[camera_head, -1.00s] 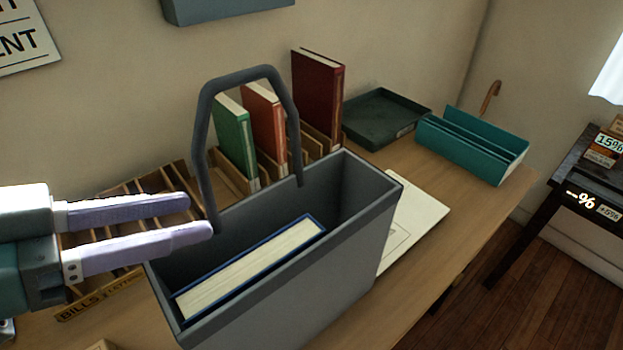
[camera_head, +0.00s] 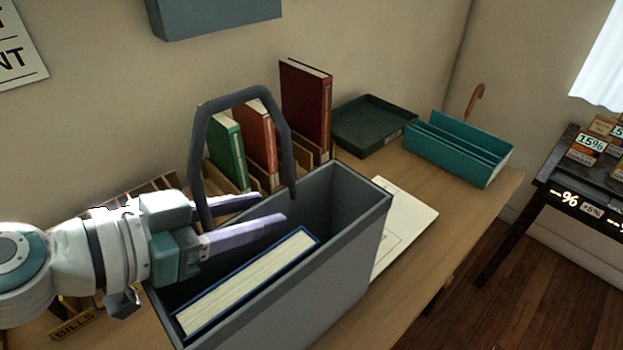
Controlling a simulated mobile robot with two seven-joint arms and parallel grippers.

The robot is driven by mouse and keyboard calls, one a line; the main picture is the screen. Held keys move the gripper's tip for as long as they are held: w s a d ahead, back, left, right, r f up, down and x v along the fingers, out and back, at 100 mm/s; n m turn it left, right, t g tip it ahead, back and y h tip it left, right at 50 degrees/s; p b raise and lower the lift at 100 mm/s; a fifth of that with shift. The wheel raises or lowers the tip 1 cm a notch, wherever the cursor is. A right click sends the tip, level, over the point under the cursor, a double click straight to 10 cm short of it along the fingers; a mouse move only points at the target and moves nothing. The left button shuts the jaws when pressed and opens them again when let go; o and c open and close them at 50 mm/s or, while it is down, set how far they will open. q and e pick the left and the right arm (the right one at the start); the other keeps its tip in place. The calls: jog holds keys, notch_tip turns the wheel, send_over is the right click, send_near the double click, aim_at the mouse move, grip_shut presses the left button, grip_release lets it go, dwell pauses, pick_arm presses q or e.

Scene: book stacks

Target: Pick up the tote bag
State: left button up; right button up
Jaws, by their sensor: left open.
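The tote bag (camera_head: 318,268) is a grey, stiff, open-topped bag standing on the wooden table. Its dark arched handle (camera_head: 243,97) stands up over the opening. A book with a blue cover (camera_head: 245,280) lies inside. My left gripper (camera_head: 271,208) comes in from the left at the handle's near left leg, low over the bag's opening. Its two pale fingers are open, one seeming to pass behind the leg and one in front. I cannot tell whether either finger touches the handle. My right gripper is out of view.
Behind the bag, a wooden rack holds green (camera_head: 225,142), orange (camera_head: 257,138) and dark red (camera_head: 306,108) books. A dark tray (camera_head: 372,122) and a teal holder (camera_head: 459,150) stand further right. A paper sheet (camera_head: 405,215) lies beside the bag. The table's right front is clear.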

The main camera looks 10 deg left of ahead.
pick_arm(q)
jog(key=shift+w+d+f, duration=0.15)
jog(key=shift+w+d, duration=0.05)
jog(key=shift+c, duration=0.3)
grip_shut()
dwell(0.9)
